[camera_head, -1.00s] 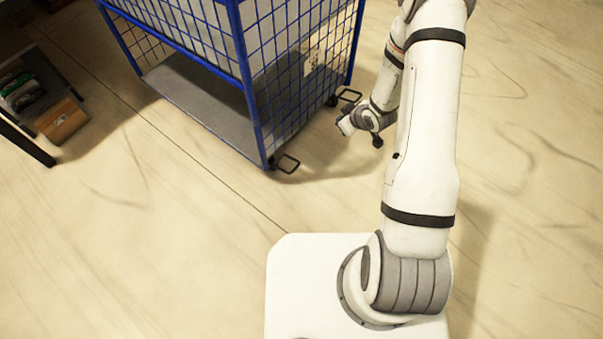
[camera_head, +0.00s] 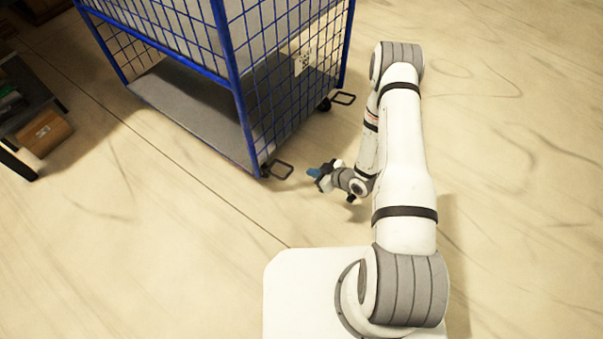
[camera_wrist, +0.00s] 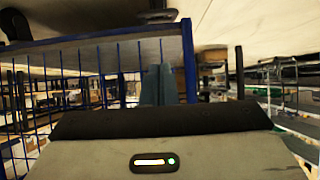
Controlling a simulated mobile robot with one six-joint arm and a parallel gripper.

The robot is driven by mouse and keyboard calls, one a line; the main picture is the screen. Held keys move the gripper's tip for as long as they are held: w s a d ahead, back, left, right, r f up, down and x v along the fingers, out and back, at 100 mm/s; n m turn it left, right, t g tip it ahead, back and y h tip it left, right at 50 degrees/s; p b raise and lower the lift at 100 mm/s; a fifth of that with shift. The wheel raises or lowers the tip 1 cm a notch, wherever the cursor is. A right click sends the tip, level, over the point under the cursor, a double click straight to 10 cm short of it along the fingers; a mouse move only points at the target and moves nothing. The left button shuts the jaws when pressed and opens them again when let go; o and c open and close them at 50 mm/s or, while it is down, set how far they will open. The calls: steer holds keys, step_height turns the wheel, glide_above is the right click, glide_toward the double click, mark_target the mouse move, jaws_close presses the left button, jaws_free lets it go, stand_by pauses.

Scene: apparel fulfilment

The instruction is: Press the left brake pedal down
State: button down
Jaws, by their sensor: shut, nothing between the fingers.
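The left brake pedal (camera_head: 283,169) is a dark open loop sticking out low from the near corner of the blue cage cart (camera_head: 240,95). It looks raised off the floor. My gripper (camera_head: 311,173) is just right of this pedal, apart from it in the picture, with its tip pointing left towards the pedal. The blue-grey fingers also show in the wrist view (camera_wrist: 156,85), together and empty. The wrist view is upside down, and I cannot clearly make out the pedal there. The right pedal (camera_head: 343,98) sticks out from the cart's far corner.
A dark shelf with a cardboard box (camera_head: 44,132) stands at the left. The cart's mesh side and its caster wheels are close to my gripper. The pale floor (camera_head: 510,200) is clear to the right and in front of the cart.

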steer(key=b, duration=0.3)
glide_above(288, 174)
steer(key=s+d, duration=0.2)
steer(key=d, duration=0.1)
step_height(288, 174, down, 6)
steer(key=shift+w+a+f+b, duration=0.2)
steer(key=shift+f+b, duration=0.3)
steer(key=shift+f, duration=0.35)
steer(key=shift+w+a+f+b, duration=0.1)
steer(key=shift+a+f+b, duration=0.1)
steer(key=shift+f+b, duration=0.5)
steer(key=shift+f, duration=0.1)
steer(key=shift+s+d+f, duration=0.1)
steer(key=shift+f, duration=0.25)
